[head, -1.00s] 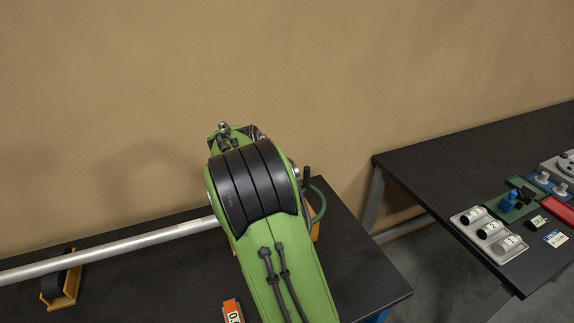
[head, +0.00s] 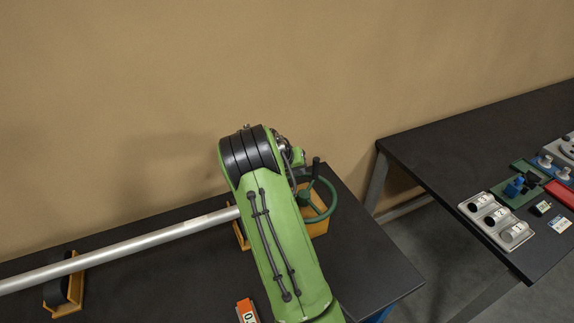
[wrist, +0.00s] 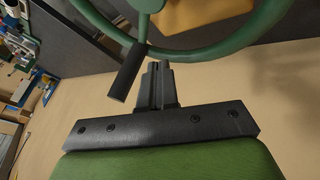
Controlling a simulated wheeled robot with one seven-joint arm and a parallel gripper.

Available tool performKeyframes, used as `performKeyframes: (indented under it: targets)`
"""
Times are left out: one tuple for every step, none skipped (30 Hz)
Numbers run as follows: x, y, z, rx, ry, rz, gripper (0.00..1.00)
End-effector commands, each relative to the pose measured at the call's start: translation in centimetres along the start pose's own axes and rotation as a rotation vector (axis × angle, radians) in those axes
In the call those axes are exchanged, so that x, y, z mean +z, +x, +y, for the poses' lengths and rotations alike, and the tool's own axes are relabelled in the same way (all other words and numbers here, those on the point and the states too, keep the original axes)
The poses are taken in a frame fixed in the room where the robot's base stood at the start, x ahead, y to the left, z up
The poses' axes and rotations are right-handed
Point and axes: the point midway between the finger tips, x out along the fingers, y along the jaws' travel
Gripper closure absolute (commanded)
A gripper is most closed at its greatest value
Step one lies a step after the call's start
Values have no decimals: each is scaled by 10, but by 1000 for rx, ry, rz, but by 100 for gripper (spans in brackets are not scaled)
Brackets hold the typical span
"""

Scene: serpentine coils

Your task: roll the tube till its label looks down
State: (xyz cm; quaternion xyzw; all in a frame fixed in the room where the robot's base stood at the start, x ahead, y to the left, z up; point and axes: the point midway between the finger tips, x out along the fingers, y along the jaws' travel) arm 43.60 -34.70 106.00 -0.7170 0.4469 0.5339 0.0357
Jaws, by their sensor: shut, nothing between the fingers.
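The long silver tube (head: 130,250) lies across the dark bench, its right end hidden behind my green arm. No label shows on the visible part of it. A green handwheel (head: 325,212) with a black handle (head: 315,170) stands on an orange-yellow block (head: 318,226) just right of my arm. In the wrist view the wheel rim (wrist: 225,50) and black handle (wrist: 127,73) are close to my gripper (wrist: 158,72). My gripper is shut and empty, its fingertips beside the handle and near the rim. My arm hides the gripper in the head view.
An orange-yellow support (head: 76,293) with a black roller (head: 58,291) stands under the tube at left. An orange tag (head: 247,311) with a partly hidden digit lies at the bench front. A second dark table (head: 440,150) at right holds trays and small parts, with a gap between tables.

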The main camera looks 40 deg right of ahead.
Motion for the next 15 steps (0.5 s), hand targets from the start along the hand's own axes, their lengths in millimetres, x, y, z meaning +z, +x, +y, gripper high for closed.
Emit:
performKeyframes:
  targets:
    - [0, 2, 7, 0, 1, -2, 100]
    - [0, 3, 10, -1, 0, -2, 100]
    - [0, 5, 13, -2, 0, -2, 100]
    - [0, 6, 14, -2, -1, -1, 100]
    - [0, 7, 16, -2, -1, -1, 100]
    - [0, 8, 17, -2, -2, -1, 100]
    - [0, 8, 17, -2, -2, -1, 100]
    - [0, 8, 17, -2, -2, -1, 100]
    - [0, 8, 17, -2, -2, -1, 100]
    - [0, 8, 17, -2, -2, -1, 100]
    - [0, 8, 17, -2, -2, -1, 100]
    - [0, 8, 17, -2, -2, -1, 100]
    - [0, 8, 17, -2, -2, -1, 100]
    - [0, 8, 17, -2, -2, -1, 100]
    - [0, 8, 17, -2, -2, -1, 100]
